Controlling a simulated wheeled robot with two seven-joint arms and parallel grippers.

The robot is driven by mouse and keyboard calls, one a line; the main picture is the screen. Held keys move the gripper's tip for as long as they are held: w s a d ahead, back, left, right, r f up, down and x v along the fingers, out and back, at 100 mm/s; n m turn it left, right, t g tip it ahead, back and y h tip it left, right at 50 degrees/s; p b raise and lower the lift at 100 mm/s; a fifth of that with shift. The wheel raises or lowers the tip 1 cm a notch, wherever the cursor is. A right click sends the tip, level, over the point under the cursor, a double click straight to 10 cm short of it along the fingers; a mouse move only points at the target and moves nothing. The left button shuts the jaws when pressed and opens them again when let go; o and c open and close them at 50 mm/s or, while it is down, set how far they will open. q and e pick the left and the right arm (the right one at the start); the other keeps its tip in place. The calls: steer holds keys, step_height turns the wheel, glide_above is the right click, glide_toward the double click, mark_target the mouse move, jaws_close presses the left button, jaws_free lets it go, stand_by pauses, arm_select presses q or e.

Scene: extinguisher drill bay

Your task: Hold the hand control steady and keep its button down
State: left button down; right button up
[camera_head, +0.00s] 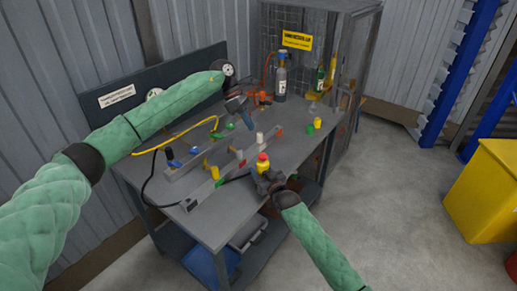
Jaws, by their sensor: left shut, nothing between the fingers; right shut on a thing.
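The hand control (263,167) is a small yellow body with a red button (263,157) on top. It stands roughly upright above the near right part of the workbench. My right gripper (265,180) is shut on the hand control from the near side; its fingers partly hide the lower body. My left gripper (249,121) is shut and empty. Whether the button is down is too small to tell.
The grey workbench (215,235) carries rails with several small coloured parts. A yellow hose (175,143) and a dark cable lie at left. A grey cylinder (281,83) and green bottle (319,79) stand at the back by a mesh cage. A yellow bin (484,195) stands right; floor between is clear.

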arm_select(q)
steer(key=n, duration=1)
steer(key=a+r+n+g+h, duration=0.1)
steer(key=n, duration=0.9)
steer(key=a+r+n+g+h, duration=0.1)
steer(key=n, duration=0.8)
steer(key=shift+w+a+r+n, duration=0.2)
steer(key=shift+w+a+n, duration=0.05)
steer(key=shift+w+n, duration=0.15)
